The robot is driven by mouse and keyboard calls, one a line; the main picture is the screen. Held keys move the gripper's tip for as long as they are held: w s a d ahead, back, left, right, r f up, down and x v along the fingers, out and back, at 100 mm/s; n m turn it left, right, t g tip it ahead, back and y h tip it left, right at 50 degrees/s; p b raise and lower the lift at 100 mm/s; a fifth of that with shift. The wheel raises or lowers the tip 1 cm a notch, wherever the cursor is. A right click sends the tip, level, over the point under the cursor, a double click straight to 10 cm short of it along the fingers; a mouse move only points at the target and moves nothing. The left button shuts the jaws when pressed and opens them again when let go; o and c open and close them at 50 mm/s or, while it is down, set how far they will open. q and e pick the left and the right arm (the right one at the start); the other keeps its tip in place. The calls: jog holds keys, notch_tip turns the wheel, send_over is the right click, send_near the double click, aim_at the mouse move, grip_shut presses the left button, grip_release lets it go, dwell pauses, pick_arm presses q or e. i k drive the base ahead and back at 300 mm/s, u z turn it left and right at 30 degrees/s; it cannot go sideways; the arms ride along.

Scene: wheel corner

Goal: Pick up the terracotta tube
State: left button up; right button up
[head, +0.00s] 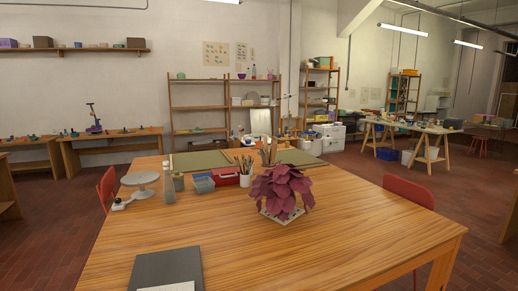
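I cannot make out a terracotta tube in the head view. On the wooden table (345,222), small items stand together near the back edge, and some are partly hidden behind others. They include a white cup of brushes (246,178), a red box (226,177), grey-blue containers (202,184) and a clear bottle (168,185). Brown upright sticks (268,152) show behind the plant, too small to tell apart. Neither of my grippers is in view.
A dark red leafy plant (282,190) stands mid-table on a pale base. A grey turntable (140,182) is at left, a dark folder (165,270) at front left.

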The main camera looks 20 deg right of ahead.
aim_at(258, 144)
jog(key=z, duration=2.5)
jog(key=i, duration=6.65)
jog(key=u, duration=2.45)
jog(key=i, duration=0.2)
jog(key=z, duration=0.05)
